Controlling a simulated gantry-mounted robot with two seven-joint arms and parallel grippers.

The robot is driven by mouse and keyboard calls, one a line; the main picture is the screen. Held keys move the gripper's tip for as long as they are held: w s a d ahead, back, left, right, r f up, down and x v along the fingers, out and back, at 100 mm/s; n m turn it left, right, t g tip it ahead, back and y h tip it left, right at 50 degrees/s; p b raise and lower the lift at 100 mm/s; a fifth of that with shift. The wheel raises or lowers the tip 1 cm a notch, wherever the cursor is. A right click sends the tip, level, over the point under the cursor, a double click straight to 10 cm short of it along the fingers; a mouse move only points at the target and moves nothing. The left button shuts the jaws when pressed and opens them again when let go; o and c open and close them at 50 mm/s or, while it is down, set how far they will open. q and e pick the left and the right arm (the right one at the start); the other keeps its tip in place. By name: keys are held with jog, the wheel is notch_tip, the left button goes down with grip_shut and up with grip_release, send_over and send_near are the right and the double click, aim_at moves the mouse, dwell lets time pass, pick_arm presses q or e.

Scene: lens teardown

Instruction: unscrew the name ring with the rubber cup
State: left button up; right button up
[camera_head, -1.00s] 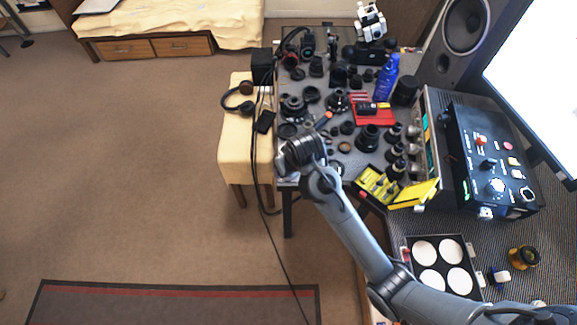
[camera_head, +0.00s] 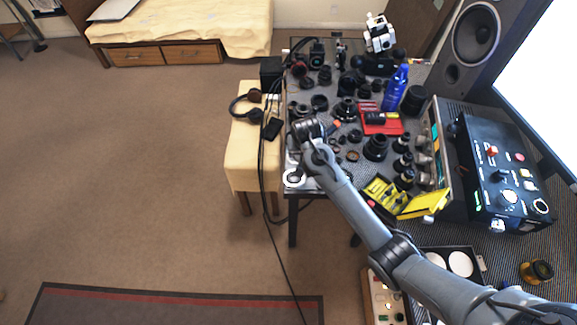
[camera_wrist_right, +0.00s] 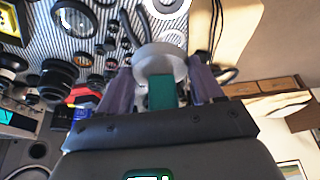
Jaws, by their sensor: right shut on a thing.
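In the right wrist view my right gripper (camera_wrist_right: 160,85) is shut on a pale grey round piece (camera_wrist_right: 158,58) with a teal part (camera_wrist_right: 162,94) below it. The piece may be the rubber cup; I cannot tell for sure. In the head view my right arm reaches in from the lower right over the bench's near left part, and its wrist hides the fingers and the held piece. A white ring (camera_head: 293,178) lies at the bench's left edge. It also shows in the right wrist view (camera_wrist_right: 165,7), beyond the held piece. I cannot pick out the name ring. My left gripper is out of view.
The bench (camera_head: 300,158) is crowded with dark lens parts. A red mat (camera_head: 380,126), a blue bottle (camera_head: 395,88) and a yellow tool case (camera_head: 385,195) stand right of my wrist. A cream bench (camera_head: 245,165) with headphones (camera_head: 246,104) adjoins on the left.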

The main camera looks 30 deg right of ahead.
jog(key=w+d+f+m+g+h+b, duration=0.15)
jog(key=d+m, duration=0.55)
jog(key=d, duration=0.9)
jog(key=s+d+m+g, duration=0.1)
jog(key=d+m, duration=0.2)
jog(key=d, duration=0.2)
jog(key=s+d+m+g+b, duration=0.1)
jog(key=s+d+m, duration=0.1)
jog(key=d, duration=0.4)
jog(key=s+d+m+g+b, duration=0.1)
jog(key=s+d+m+g, duration=0.1)
jog(key=d, duration=0.3)
jog(key=shift+s+d+f+m+h, duration=0.2)
jog(key=shift+d+m+h, duration=0.1)
jog(key=shift+m, duration=0.6)
notch_tip(320, 180, down, 3)
jog(key=b, duration=0.3)
jog(key=shift+r, duration=0.2)
jog(key=shift+f, duration=0.15)
